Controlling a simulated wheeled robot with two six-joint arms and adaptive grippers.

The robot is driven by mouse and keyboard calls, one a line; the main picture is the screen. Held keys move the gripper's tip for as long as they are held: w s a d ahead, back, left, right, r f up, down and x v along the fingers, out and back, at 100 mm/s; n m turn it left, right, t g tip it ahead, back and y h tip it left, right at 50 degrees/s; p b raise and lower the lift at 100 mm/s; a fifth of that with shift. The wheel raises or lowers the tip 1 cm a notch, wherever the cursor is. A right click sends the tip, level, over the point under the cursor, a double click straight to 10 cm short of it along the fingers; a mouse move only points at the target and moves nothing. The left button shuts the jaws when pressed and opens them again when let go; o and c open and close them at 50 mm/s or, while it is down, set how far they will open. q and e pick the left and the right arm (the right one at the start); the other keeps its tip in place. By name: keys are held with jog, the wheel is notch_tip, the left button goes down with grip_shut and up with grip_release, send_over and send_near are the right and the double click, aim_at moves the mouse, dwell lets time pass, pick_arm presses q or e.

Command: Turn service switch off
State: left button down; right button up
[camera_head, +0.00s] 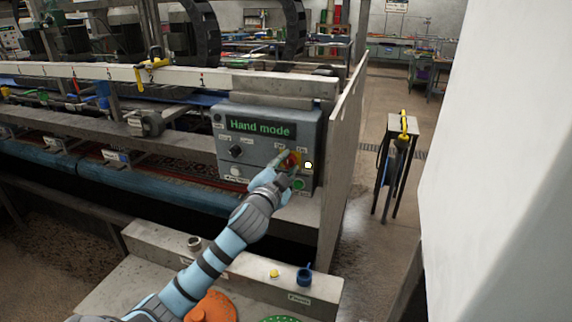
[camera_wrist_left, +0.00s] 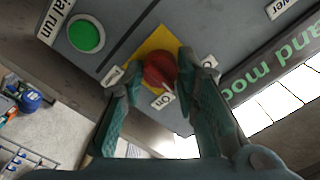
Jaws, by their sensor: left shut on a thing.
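The service switch is a red rotary knob (camera_head: 292,160) on a yellow plate, on the right side of the grey control box (camera_head: 229,183). In the left wrist view the red knob (camera_wrist_left: 159,70) sits between the two fingers of my left gripper (camera_wrist_left: 155,80), which is shut on it. My left gripper (camera_head: 284,166) reaches the box from below in the head view and partly hides the switch. Labels lie beside the knob, partly covered by the fingers, so I cannot read its setting surely. My right gripper is not in view.
A green button (camera_wrist_left: 86,35) is close beside the knob. The box display (camera_head: 260,128) reads "Hand mode", with a black knob (camera_head: 236,151) below it. A metal side panel (camera_head: 345,170) stands just right of the box. A stand (camera_head: 398,150) is farther right.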

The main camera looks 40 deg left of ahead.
pick_arm(q)
jog(key=n, duration=0.4)
jog(key=shift+r+n, duration=0.15)
jog(key=shift+n, duration=0.15)
jog(key=n, duration=0.4)
jog(key=shift+b, duration=0.3)
jog(key=shift+r+n, duration=0.1)
jog(key=shift+n, duration=0.2)
jog(key=c, duration=1.4)
grip_release()
jog(key=shift+o, duration=0.9)
jog(key=shift+w+f, duration=0.15)
jog(key=shift+f, duration=0.1)
jog(key=v, duration=1.2)
